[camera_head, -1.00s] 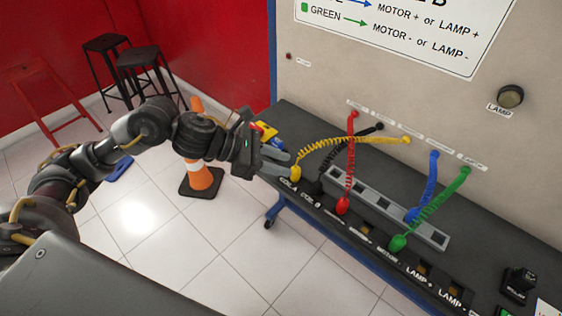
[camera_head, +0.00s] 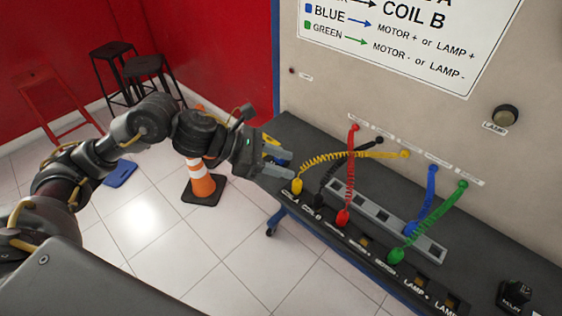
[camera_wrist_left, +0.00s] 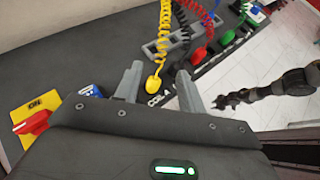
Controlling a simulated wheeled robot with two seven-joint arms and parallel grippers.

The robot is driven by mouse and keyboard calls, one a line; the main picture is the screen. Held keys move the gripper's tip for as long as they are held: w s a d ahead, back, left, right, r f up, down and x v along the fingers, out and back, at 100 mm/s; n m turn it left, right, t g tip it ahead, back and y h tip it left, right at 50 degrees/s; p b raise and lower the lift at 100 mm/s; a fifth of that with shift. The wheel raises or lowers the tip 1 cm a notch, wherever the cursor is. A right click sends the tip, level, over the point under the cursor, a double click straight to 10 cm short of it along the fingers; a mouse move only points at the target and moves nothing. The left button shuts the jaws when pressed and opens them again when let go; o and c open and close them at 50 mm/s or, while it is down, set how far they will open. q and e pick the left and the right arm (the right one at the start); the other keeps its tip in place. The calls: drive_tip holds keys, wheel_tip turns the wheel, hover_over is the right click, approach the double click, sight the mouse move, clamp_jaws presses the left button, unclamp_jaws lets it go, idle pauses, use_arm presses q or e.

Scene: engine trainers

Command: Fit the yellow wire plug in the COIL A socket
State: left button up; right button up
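The yellow wire plug (camera_head: 297,186) stands upright at the COIL A label (camera_head: 291,193) on the bench's front strip. Its coiled yellow wire runs up to the panel. The plug covers the COIL A socket, so I cannot tell how deeply it sits. My left gripper (camera_head: 286,168) is open just left of the plug. In the left wrist view the plug (camera_wrist_left: 154,82) shows between the spread fingers (camera_wrist_left: 160,72), with no visible contact. A dark arm end, likely my right gripper (camera_wrist_left: 225,100), appears at the right of that view; its finger state is unclear.
Yellow, red and blue items (camera_wrist_left: 38,112) lie on the bench beside my left gripper. An orange cone (camera_head: 201,184) stands on the floor.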

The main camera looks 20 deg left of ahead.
use_arm(q)
drive_tip(key=o, duration=0.3)
drive_tip(key=shift+o, duration=0.2)
drive_tip(key=shift+a, duration=0.1)
drive_tip(key=b+v, duration=0.3)
drive_tip(key=v, duration=0.7)
drive_tip(key=shift+a+r, duration=0.2)
drive_tip(key=shift+a, duration=0.05)
drive_tip(key=shift+s, duration=0.1)
